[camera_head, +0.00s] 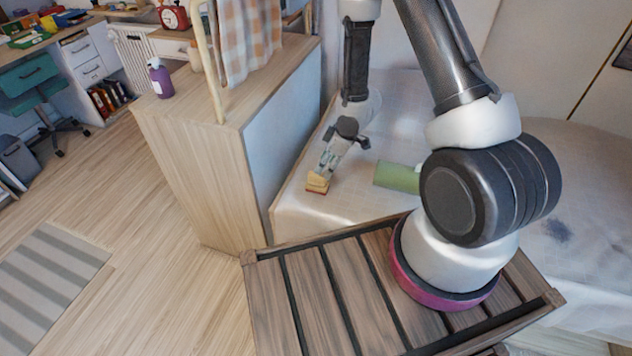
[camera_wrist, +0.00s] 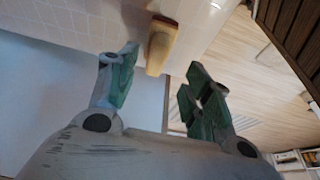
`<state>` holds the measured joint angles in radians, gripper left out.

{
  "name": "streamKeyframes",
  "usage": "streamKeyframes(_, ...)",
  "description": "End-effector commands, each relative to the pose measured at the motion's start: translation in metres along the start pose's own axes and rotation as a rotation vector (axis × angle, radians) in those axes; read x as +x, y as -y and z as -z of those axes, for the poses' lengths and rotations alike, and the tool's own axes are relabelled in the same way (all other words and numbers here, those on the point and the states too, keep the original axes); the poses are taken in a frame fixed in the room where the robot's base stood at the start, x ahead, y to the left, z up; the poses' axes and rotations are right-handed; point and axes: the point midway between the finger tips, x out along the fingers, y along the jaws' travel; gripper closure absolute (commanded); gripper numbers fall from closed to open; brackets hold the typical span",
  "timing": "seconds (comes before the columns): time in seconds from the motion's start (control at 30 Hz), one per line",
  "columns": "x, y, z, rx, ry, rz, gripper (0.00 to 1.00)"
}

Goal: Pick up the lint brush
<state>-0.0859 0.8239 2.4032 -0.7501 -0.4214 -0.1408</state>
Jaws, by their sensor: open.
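The lint brush (camera_head: 317,183) looks like a small tan, wood-coloured piece with a reddish part, lying on the white bed near its left edge. In the wrist view the brush (camera_wrist: 161,46) shows as a tapered wooden shape just beyond the fingertips, roughly in line with the gap between them. My gripper (camera_head: 327,166) is directly behind and above the brush in the head view, pointing down toward it. In the wrist view my gripper (camera_wrist: 160,72) has its green-padded fingers spread apart with nothing held between them. I cannot tell whether a fingertip touches the brush.
A wooden cabinet (camera_head: 190,135) with a purple bottle (camera_head: 160,79) stands left of the bed. The wooden floor (camera_head: 130,215) at left is mostly clear.

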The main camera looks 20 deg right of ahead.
Motion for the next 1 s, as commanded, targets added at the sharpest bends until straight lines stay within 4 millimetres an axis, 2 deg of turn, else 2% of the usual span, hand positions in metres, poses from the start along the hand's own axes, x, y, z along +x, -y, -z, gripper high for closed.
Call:
streamKeyframes(0.1,0.007,-0.001,0.008,-0.007,-0.033,-0.004,0.5)
streamKeyframes(0.6,0.074,-0.003,0.007,-0.008,-0.029,-0.005,0.5)
streamKeyframes(0.87,0.077,-0.004,0.007,-0.008,-0.03,-0.006,0.5)
streamKeyframes(1.0,0.077,-0.004,0.007,-0.007,-0.03,-0.006,0.74)
